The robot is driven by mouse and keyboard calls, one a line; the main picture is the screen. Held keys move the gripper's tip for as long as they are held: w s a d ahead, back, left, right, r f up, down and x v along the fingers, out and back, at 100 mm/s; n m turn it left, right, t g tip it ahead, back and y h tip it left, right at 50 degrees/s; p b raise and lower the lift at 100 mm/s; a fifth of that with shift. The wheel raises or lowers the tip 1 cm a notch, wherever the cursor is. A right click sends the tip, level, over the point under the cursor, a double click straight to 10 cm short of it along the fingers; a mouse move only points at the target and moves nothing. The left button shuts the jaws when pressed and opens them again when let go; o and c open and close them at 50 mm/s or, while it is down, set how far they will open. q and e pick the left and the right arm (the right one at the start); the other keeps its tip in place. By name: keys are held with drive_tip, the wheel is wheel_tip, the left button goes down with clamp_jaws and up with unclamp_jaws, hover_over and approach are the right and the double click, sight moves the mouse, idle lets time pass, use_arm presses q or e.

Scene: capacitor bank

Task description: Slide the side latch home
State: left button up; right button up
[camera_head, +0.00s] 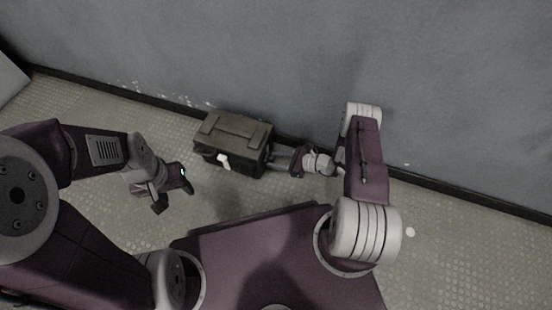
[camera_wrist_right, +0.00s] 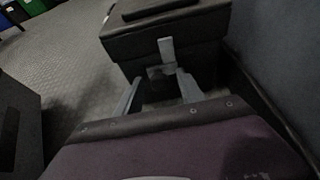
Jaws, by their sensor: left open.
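A dark olive case (camera_head: 232,143) with a raised lid sits on the floor against the wall. It also fills the upper middle of the right wrist view (camera_wrist_right: 165,42). A pale grey upright latch piece (camera_wrist_right: 167,54) is on the side facing my right gripper, with a dark block just below it. My right gripper (camera_wrist_right: 158,92) is at this side, fingers apart, one on each side of the dark block; I cannot tell whether they touch it. My left gripper (camera_head: 174,195) is open and empty, left of and nearer than the case.
A white tab (camera_head: 224,161) is on the case's front. The grey wall (camera_head: 300,60) runs close behind the case and my right arm. Patterned floor (camera_head: 110,195) is clear to the left. Blue and green boxes (camera_wrist_right: 15,12) show far off in the wrist view.

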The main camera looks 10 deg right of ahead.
drive_tip(key=p+v, duration=0.5)
drive_tip(key=v, duration=0.4)
drive_tip(key=shift+p, duration=0.35)
